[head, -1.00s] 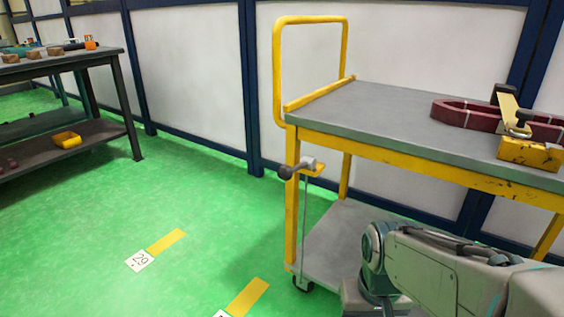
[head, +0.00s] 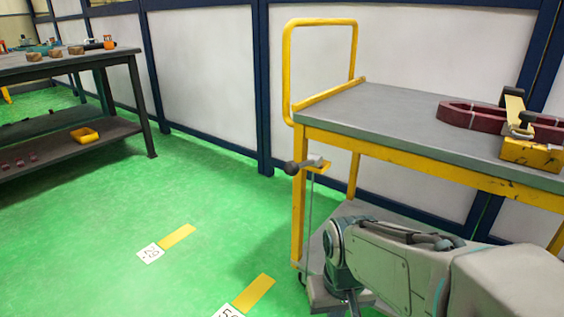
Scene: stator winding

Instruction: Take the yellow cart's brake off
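The yellow cart (head: 410,158) stands at the right, with a grey top, a yellow frame and a tall push handle (head: 288,70) at its left end. A brake lever (head: 312,161) with a dark round knob (head: 291,168) sits on a yellow bracket at the cart's near left post. The knob points left, and a thin rod (head: 309,215) runs down from the bracket toward the caster. My arm reaches in from the lower right. My gripper (head: 345,303) is low, below the lever and apart from it, partly cut off by the bottom edge. Its fingers cannot be made out clearly.
A dark red coil (head: 468,115) and a yellow clamp block (head: 530,152) rest on the cart top. A dark workbench (head: 70,67) with a yellow bin (head: 85,135) on its lower shelf stands at the left. The green floor between bench and cart is clear.

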